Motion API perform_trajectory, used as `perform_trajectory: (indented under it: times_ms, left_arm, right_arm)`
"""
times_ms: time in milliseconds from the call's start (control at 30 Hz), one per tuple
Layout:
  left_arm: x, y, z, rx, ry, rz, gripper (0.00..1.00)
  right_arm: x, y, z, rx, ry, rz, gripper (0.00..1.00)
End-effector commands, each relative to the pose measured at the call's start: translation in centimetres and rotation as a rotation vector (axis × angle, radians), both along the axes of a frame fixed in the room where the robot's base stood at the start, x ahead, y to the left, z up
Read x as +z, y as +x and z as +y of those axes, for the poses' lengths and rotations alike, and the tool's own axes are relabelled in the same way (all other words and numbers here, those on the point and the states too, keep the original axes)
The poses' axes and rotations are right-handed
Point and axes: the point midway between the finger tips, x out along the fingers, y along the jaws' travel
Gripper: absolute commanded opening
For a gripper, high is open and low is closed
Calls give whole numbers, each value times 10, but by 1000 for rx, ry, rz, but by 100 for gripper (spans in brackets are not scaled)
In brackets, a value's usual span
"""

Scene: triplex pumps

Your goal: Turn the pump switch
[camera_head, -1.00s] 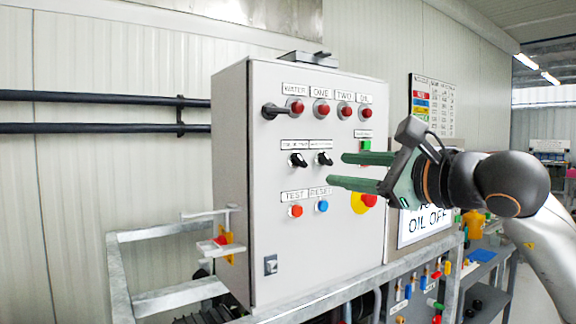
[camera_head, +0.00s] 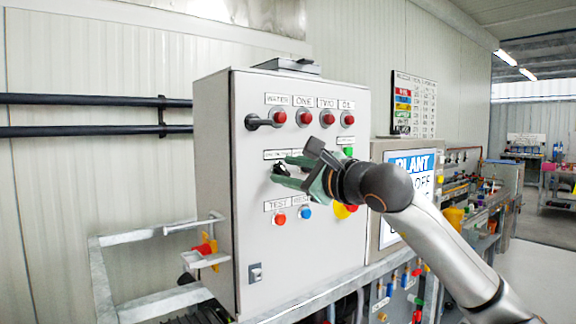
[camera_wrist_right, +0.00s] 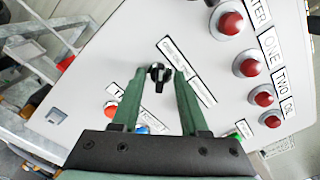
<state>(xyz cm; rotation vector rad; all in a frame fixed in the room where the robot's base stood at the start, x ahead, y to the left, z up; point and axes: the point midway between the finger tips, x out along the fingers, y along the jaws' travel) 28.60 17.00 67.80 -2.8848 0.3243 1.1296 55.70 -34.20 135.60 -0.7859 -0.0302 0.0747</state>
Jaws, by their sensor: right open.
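The control cabinet (camera_head: 215,190) is a light grey box with rows of knobs and lamps on its front. A black rotary switch (camera_wrist_right: 158,78) with a white mark sits on this front, in the middle row. In the head view the switch (camera_head: 277,168) is partly covered by my gripper. My right gripper (camera_head: 281,171) is open, its green fingers pointing at the panel. In the right wrist view its fingertips (camera_wrist_right: 159,71) lie on either side of the switch, with gaps; I cannot tell whether they touch the panel. The second switch of the row is hidden. My left gripper is not in view.
Red lamps (camera_head: 305,118) and a black lever handle (camera_head: 262,122) sit above. A red button (camera_head: 280,219) and a blue button (camera_head: 305,212) sit below. The yellow-based emergency stop (camera_head: 342,211) is partly behind my gripper. A grey rail frame (camera_head: 100,265) surrounds the cabinet's lower part.

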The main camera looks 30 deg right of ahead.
Motion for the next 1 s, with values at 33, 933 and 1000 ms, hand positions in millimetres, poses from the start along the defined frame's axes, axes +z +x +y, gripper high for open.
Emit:
perform_trajectory:
  times_ms: [33, 933, 1000]
  left_arm:
    - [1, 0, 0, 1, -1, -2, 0]
    - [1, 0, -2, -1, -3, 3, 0]
    - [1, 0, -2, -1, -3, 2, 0]
  right_arm:
    - [0, 1, 0, 0, 0, 0, 44]
    - [0, 2, 0, 1, 0, 1, 0]
    - [0, 2, 0, 1, 0, 1, 0]
